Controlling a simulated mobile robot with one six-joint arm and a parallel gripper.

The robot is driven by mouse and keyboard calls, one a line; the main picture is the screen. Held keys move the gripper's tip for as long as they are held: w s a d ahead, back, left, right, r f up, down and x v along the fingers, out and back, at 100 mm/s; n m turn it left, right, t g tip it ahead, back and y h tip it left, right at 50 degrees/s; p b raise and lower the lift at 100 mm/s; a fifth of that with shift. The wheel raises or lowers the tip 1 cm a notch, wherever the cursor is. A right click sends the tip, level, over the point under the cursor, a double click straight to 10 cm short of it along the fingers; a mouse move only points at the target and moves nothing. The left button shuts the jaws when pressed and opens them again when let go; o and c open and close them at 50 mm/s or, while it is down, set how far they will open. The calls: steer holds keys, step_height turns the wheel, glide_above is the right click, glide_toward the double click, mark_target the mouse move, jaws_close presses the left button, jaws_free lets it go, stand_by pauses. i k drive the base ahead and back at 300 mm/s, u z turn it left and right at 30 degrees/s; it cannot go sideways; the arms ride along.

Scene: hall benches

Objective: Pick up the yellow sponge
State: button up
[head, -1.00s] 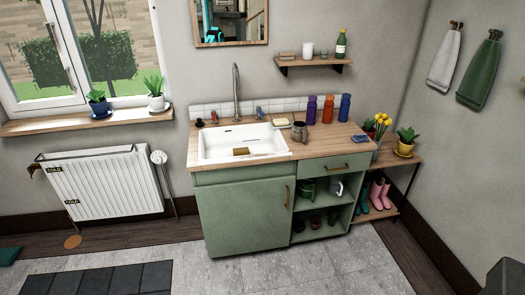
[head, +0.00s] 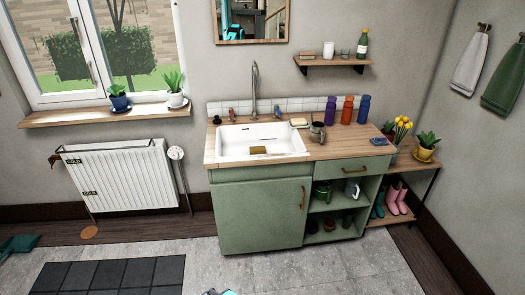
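A dull yellow-brown block (head: 259,150), which looks like the yellow sponge, lies at the front of the white sink basin (head: 235,143). The sink is set in the wooden counter (head: 335,150) of a green cabinet (head: 262,213). A pale yellowish bar (head: 299,122) lies on a small dish behind the sink's right corner. My gripper is not in view; only a small white and teal piece, perhaps of my arm, shows at the bottom edge.
A tap (head: 254,90) rises behind the sink. A metal mug (head: 318,132), several bottles (head: 347,109) and a blue item (head: 378,141) stand to its right. A radiator (head: 120,178) is at left. The grey floor (head: 300,270) before the cabinet looks clear.

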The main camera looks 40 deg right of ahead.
mark_target(261, 149)
steer(key=u, duration=0.15)
steer(key=i, duration=0.85)
steer(key=z, duration=0.15)
